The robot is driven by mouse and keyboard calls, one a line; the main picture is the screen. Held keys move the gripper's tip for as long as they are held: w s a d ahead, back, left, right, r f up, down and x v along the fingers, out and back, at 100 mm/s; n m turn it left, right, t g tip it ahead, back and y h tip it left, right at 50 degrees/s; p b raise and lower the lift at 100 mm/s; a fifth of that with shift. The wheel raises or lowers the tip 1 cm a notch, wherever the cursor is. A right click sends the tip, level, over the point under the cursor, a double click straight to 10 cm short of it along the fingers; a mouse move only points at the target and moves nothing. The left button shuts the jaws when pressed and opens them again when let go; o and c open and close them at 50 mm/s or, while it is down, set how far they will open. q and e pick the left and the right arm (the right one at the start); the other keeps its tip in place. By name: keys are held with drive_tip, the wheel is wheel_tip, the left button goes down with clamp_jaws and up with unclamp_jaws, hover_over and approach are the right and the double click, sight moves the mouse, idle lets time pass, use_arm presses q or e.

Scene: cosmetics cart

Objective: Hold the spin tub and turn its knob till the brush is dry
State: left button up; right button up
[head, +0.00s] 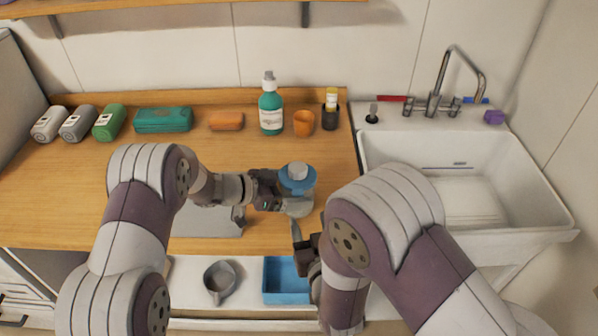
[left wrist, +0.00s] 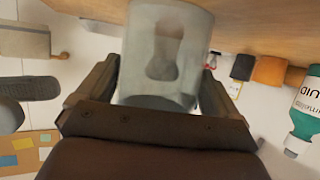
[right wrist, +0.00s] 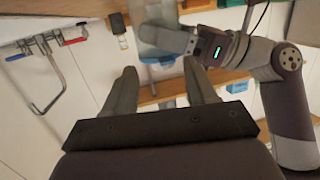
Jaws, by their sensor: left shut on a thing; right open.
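The spin tub (head: 299,206) is a clear cup with a blue lid (head: 298,185) and a grey knob (head: 297,170) on top. It is upright over the counter's front part; I cannot tell if it touches the wood. My left gripper (head: 272,190) is shut on its side from the left. In the left wrist view the tub (left wrist: 165,85) sits between the fingers, with a grey brush-like shape (left wrist: 163,50) inside. My right gripper (head: 300,236) is open and empty, below and in front of the tub. In the right wrist view the blue lid (right wrist: 157,58) is beyond its open fingers.
A teal bottle (head: 271,112), orange cup (head: 303,123) and dark holder (head: 330,117) stand behind the tub. The sink (head: 375,150) is at the right. A grey mug (head: 219,279) and blue tray (head: 284,299) are below the counter's front edge.

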sight(300, 174)
drive_tip(key=shift+t, duration=0.9)
drive_tip(key=w+r, duration=0.1)
drive_tip(key=w, duration=0.3)
drive_tip(key=w+a+r, duration=0.1)
drive_tip(key=w, duration=0.3)
drive_tip(key=w+a+r, duration=0.1)
drive_tip(key=w, duration=0.3)
drive_tip(key=shift+w+a+r, duration=0.15)
drive_tip(key=c, duration=0.8)
